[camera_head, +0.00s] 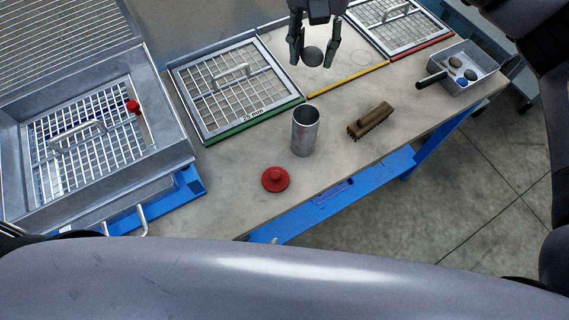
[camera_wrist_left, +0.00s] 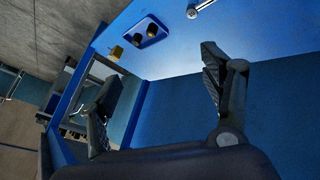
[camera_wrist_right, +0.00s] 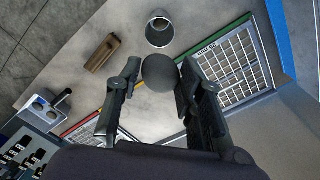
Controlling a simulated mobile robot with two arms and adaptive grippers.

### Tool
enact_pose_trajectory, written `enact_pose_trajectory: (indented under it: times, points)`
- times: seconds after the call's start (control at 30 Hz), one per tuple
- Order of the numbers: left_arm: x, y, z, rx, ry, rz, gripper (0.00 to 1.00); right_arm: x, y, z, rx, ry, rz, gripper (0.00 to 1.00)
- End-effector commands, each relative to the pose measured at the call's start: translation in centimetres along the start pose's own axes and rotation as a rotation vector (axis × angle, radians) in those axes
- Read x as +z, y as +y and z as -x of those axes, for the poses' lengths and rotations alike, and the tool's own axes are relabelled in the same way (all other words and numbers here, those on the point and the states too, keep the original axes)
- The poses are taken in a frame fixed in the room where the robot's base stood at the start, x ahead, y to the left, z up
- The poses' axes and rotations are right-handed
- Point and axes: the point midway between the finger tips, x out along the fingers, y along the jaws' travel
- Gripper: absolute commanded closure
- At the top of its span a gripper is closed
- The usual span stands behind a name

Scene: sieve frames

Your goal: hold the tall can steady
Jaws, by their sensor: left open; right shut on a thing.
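The tall can (camera_head: 305,131) is a grey metal cylinder, upright on the bench with its open top showing. It also shows in the right wrist view (camera_wrist_right: 159,30), apart from the gripper. A red knobbed lid (camera_head: 275,179) lies in front of it. My right gripper (camera_head: 313,54) is behind the can in the head view, shut on a dark round ball (camera_wrist_right: 160,73). My left gripper (camera_wrist_left: 151,84) is open with nothing between its fingers, facing blue surfaces. I cannot make it out in the head view, and the can does not show in its wrist view.
A brown brush (camera_head: 371,121) lies right of the can. A metal pan with stones (camera_head: 464,68) is at the right end. A green-edged sieve (camera_head: 236,83) lies behind left. A large sieve box (camera_head: 96,128) with a red knob stands left.

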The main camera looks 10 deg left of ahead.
Motion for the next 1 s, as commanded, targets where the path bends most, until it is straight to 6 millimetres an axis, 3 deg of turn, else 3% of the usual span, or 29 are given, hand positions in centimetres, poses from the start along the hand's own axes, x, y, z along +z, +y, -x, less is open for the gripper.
enact_pose_trajectory:
  times: [0.1, 0.27, 0.4, 0.5, 0.57, 0.7, 0.83, 1.0]
  points:
    - [-2.3, 6.6, 1.9, 0.152, 0.047, 0.115, 0.28, 0.0, 0.0, 0.0, 0.000, 0.000, 0.000, 0.94]
    - [-5.0, 15.0, 5.7, 0.368, 0.062, 0.390, 0.28, 0.0, 0.0, 0.0, 0.000, 0.000, 0.000, 0.94]
    - [-9.0, 21.2, 9.8, 0.589, 0.036, 0.838, 0.28, 0.0, 0.0, 0.0, 0.000, 0.000, 0.000, 0.94]
    - [-13.1, 23.8, 12.9, 0.757, -0.006, 1.237, 0.28, 0.0, 0.0, 0.0, 0.000, 0.000, 0.000, 0.94]
    - [-15.8, 24.3, 14.5, 0.858, -0.034, 1.481, 0.28, 0.0, 0.0, 0.0, 0.000, 0.000, 0.000, 0.94]
    - [-20.4, 22.9, 16.7, 1.033, -0.080, 1.927, 0.28, 0.0, 0.0, 0.0, 0.000, 0.000, 0.000, 0.94]
    - [-22.8, 20.9, 17.7, 1.141, -0.099, 2.185, 0.28, 0.0, 0.0, 0.0, 0.000, 0.000, 0.000, 0.94]
    - [-24.2, 19.5, 18.0, 1.208, -0.108, 2.331, 0.28, 0.0, 0.0, 0.0, 0.000, 0.000, 0.000, 0.94]
